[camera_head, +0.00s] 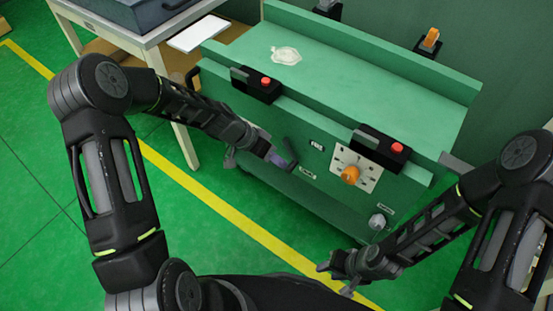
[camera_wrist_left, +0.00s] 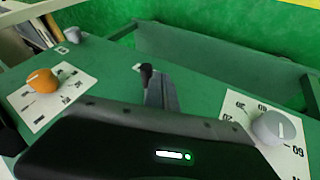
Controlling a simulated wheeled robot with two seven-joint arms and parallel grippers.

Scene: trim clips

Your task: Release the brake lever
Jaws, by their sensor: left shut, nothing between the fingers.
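The brake lever looks to be the dark lever (camera_head: 290,150) on the front panel of the green machine. In the left wrist view a black lever end (camera_wrist_left: 147,73) shows just past my fingers. My left gripper (camera_head: 279,160) is shut and empty, close against the panel beside this lever. In the left wrist view its grey fingers (camera_wrist_left: 160,93) overlap the lever's base, so I cannot tell whether they touch. My right gripper (camera_head: 336,279) is low in front of the machine, its fingers apart and empty, away from the lever.
An orange knob (camera_head: 350,174) on a white plate is right of the lever. A grey dial knob (camera_wrist_left: 272,127) shows in the left wrist view. Two black boxes with red buttons (camera_head: 266,82) (camera_head: 397,147) sit along the upper edge. A white table (camera_head: 150,38) stands at the left.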

